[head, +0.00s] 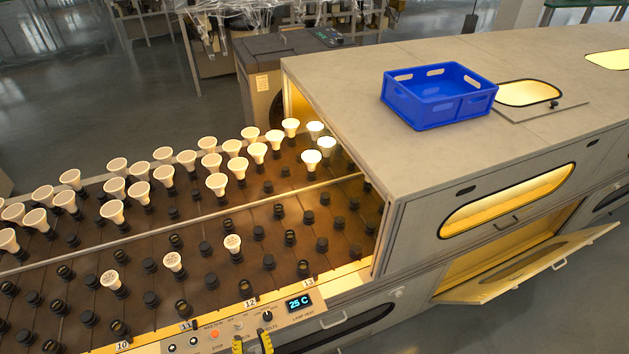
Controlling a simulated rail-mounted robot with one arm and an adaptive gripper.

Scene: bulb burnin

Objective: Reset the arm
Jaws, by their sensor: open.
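My gripper (251,343) shows only at the bottom edge of the head view, as two yellow and black fingertips. They stand apart with nothing seen between them, in front of the control panel (291,315). The rest of my arm is out of view. The panel has a display reading 25 C, a black knob and an orange button.
Rows of white bulbs stand in sockets on the brown rack (211,274); many front sockets are empty. A grey oven housing (345,75) stands at right, its lower door (523,266) hanging open. An empty blue crate (438,95) sits on top.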

